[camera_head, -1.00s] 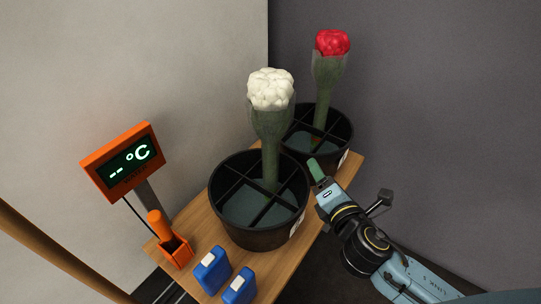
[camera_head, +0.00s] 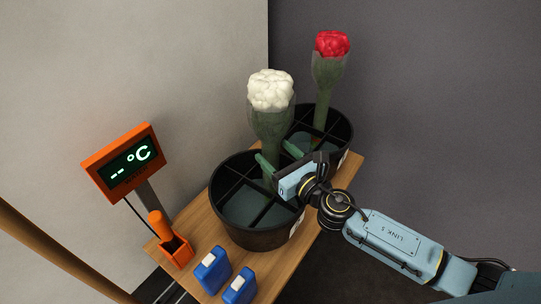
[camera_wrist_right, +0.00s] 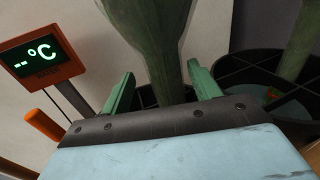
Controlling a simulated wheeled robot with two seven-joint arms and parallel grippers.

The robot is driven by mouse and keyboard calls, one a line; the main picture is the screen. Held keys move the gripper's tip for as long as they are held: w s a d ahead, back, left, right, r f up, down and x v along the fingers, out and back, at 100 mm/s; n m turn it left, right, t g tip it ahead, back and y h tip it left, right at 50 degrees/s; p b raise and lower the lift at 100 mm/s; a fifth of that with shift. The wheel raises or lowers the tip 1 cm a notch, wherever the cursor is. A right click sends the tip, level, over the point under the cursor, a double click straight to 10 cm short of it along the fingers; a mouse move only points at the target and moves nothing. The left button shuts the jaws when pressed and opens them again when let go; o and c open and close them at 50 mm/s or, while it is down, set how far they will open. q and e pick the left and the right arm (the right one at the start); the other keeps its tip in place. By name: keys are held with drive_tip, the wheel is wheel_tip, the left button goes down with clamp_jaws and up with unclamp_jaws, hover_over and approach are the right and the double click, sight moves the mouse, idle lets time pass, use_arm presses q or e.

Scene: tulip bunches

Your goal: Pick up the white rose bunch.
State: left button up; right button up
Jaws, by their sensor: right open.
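The white rose bunch (camera_head: 271,91) stands upright in the nearer black divided bucket (camera_head: 258,237), its stems wrapped in a clear sleeve. My right gripper (camera_head: 280,155) is at its stem, just above the bucket's rim. In the right wrist view its two green fingers (camera_wrist_right: 163,92) are apart, one on each side of the green stem (camera_wrist_right: 160,60). The gripper is open and the stem lies between or just beyond the fingertips; the exact depth is hard to tell. The lower stem is partly hidden by the gripper. My left gripper is not in view.
A red rose bunch (camera_head: 332,44) stands in a second black bucket (camera_head: 345,138) behind. An orange temperature display (camera_head: 124,163), an orange holder (camera_head: 174,250) and two blue bottles (camera_head: 212,271) are at the left and front of the wooden table (camera_head: 300,257). Walls close off the back.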

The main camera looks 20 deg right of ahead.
drive_tip(key=x, duration=0.4)
drive_tip(key=shift+w+d+r+b, duration=0.15)
drive_tip(key=shift+w+b, duration=0.15)
drive_tip(key=shift+w, duration=0.45)
drive_tip(key=shift+c, duration=0.2)
drive_tip(key=c, duration=1.2)
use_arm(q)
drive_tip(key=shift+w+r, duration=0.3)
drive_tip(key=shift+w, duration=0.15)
use_arm(e)
drive_tip(key=shift+c, duration=0.2)
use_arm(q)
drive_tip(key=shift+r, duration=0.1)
use_arm(e)
drive_tip(key=shift+r, duration=0.15)
